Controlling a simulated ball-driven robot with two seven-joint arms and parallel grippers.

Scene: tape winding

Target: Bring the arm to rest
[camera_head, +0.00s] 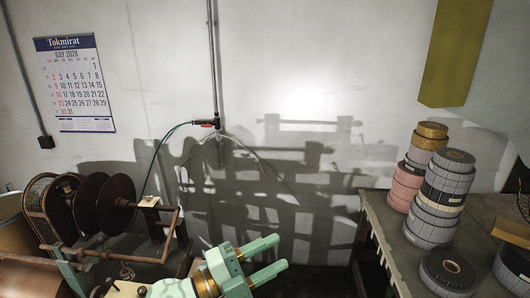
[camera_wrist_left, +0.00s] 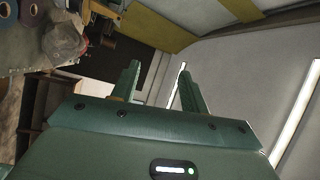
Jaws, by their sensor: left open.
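My left gripper (camera_head: 266,259) is green and reaches in from the bottom of the head view, pointing right. Its two fingers are apart with nothing between them. It hangs in free space in front of the wall, between the winding machine and the table with tape rolls. In the left wrist view the two green fingers (camera_wrist_left: 158,85) stand apart and empty, with a shelf, wall and ceiling lights beyond. My right gripper is not seen in either view.
A winding machine (camera_head: 98,204) with dark discs stands at the left. A table (camera_head: 386,240) at the right bears stacked tape rolls (camera_head: 440,195) and a loose black roll (camera_head: 449,271). A calendar (camera_head: 75,84) hangs on the white wall. The space between machine and table looks clear.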

